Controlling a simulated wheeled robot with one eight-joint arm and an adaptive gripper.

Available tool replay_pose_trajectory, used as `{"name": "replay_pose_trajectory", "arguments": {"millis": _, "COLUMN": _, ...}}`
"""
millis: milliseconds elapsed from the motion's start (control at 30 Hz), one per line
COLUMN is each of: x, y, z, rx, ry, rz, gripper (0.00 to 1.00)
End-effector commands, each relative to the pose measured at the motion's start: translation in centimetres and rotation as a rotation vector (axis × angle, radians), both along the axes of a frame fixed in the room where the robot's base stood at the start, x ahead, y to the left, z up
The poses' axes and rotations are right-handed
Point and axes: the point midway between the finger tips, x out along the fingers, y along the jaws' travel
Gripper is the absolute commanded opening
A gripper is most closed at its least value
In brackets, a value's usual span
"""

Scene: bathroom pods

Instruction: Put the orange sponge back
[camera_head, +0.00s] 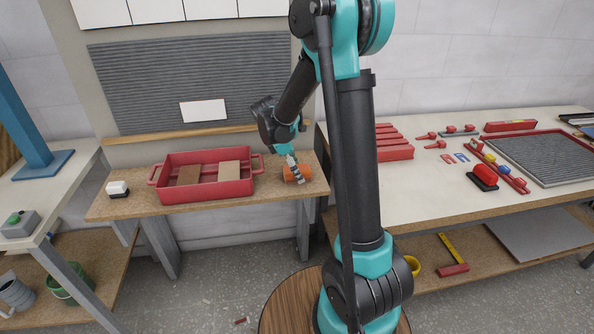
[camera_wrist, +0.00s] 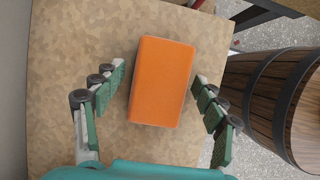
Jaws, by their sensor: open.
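The orange sponge (camera_wrist: 161,82) lies on the small wooden bench top (camera_wrist: 60,45) in the wrist view. My gripper (camera_wrist: 162,95) is open, with one finger on each side of the sponge and a visible gap on both sides. In the head view the sponge (camera_head: 298,173) sits near the right end of the bench, partly behind my gripper (camera_head: 292,168). Whether the fingertips touch the bench is not clear. The red tray (camera_head: 206,190) stands on the same bench, left of the sponge, with two flat brownish blocks (camera_head: 230,170) in it.
A small white-and-black object (camera_head: 118,189) sits at the bench's left end. A ribbed grey panel (camera_head: 185,85) rises behind the bench. The right worktable (camera_head: 440,185) holds several red tools. A wooden barrel (camera_wrist: 275,100) stands beyond the bench edge in the wrist view.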

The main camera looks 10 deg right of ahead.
Motion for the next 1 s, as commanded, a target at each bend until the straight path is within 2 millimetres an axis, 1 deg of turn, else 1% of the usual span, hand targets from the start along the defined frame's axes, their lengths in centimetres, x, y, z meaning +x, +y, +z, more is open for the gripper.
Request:
{"name": "replay_pose_trajectory", "arguments": {"millis": 167, "x": 0.0, "y": 0.6, "z": 1.6, "rx": 0.000, "ry": 0.000, "rz": 0.000, "gripper": 0.71}}
{"name": "replay_pose_trajectory", "arguments": {"millis": 500, "x": 0.0, "y": 3.3, "z": 7.8, "rx": 0.000, "ry": 0.000, "rz": 0.002, "gripper": 0.71}}
{"name": "replay_pose_trajectory", "arguments": {"millis": 600, "x": 0.0, "y": 3.9, "z": 9.3, "rx": 0.000, "ry": 0.000, "rz": 0.002, "gripper": 0.71}}
{"name": "replay_pose_trajectory", "arguments": {"millis": 700, "x": 0.0, "y": 4.3, "z": 10.3, "rx": 0.000, "ry": 0.000, "rz": 0.000, "gripper": 0.71}}
{"name": "replay_pose_trajectory", "arguments": {"millis": 800, "x": -0.1, "y": 4.5, "z": 10.9, "rx": 0.001, "ry": -0.001, "rz": -0.003, "gripper": 0.71}}
{"name": "replay_pose_trajectory", "arguments": {"millis": 867, "x": -0.4, "y": 4.3, "z": 10.9, "rx": 0.008, "ry": -0.011, "rz": -0.019, "gripper": 0.71}}
{"name": "replay_pose_trajectory", "arguments": {"millis": 967, "x": -1.8, "y": 3.1, "z": 10.4, "rx": 0.040, "ry": -0.059, "rz": -0.104, "gripper": 0.71}}
{"name": "replay_pose_trajectory", "arguments": {"millis": 1000, "x": -2.7, "y": 2.4, "z": 10.0, "rx": 0.063, "ry": -0.091, "rz": -0.164, "gripper": 0.71}}
